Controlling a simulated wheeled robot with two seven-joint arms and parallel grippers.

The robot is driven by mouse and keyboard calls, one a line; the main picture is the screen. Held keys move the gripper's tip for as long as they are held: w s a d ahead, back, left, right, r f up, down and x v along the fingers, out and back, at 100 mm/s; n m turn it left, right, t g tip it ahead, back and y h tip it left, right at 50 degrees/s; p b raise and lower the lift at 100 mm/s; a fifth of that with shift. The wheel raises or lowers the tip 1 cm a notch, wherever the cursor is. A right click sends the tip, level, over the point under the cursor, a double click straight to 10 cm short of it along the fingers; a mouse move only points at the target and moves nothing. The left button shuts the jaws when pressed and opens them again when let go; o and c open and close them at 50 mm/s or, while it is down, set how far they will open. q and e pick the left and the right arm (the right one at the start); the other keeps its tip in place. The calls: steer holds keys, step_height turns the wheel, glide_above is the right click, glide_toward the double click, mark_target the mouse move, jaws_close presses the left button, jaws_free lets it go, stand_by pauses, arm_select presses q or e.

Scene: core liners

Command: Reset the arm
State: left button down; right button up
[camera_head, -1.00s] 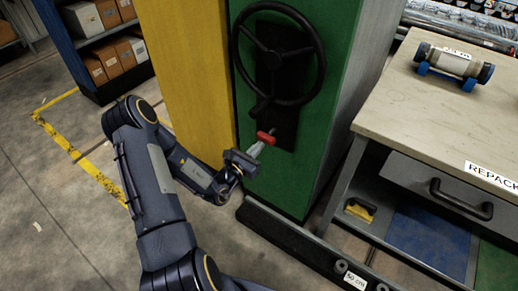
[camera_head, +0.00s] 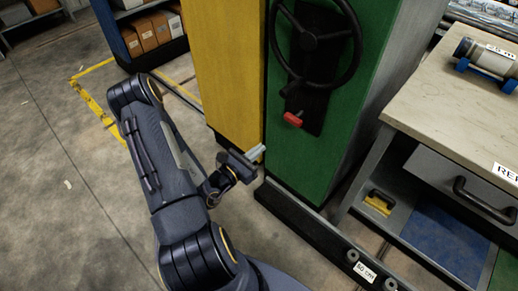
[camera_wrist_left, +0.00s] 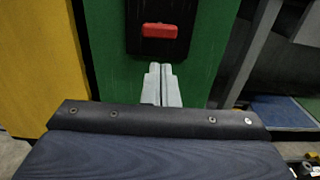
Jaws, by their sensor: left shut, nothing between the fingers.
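My left gripper (camera_head: 256,152) is shut and empty, low in front of the seam between the yellow and green cabinet panels. It also shows in the left wrist view (camera_wrist_left: 160,70), its two pale fingers together and pointing at the green panel. A red handle (camera_head: 292,119) on a black plate is above and to the right of the fingertips, apart from them; in the left wrist view the red handle (camera_wrist_left: 159,30) is straight beyond them. My right gripper is not in view.
A black handwheel (camera_head: 316,42) is mounted on the green panel (camera_head: 340,133). A workbench (camera_head: 433,98) with a core liner (camera_head: 489,56) on blue supports stands at right. A black rail (camera_head: 300,220) runs along the cabinet foot. Open floor (camera_head: 60,190) lies at left.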

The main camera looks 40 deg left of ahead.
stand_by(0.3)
arm_select(q)
steer(key=s+d+r+m+g+h+p, duration=0.3)
steer(key=d+r+m+g+h, duration=0.2)
steer(key=d+r+m+h, duration=0.35)
steer(key=s+d+r+m+g+h+p, duration=0.2)
steer(key=d+r+m+g+h, duration=0.3)
steer(key=d+r+m, duration=0.6)
steer(key=s+d+r+m+g+y+p, duration=0.1)
steer(key=s+r+m+g+y+p, duration=0.25)
steer(key=s+r+m+g, duration=0.4)
steer(key=s+a+r+m+t+y+p, duration=0.2)
steer(key=s+a+m+t+y+p, duration=0.1)
steer(key=s+a+m+t+y, duration=0.2)
steer(key=a+m+y, duration=0.1)
steer(key=y, duration=0.1)
steer(key=shift+s+a+r+y, duration=0.15)
steer(key=shift+s+r+y, duration=0.05)
steer(key=shift+y, duration=0.2)
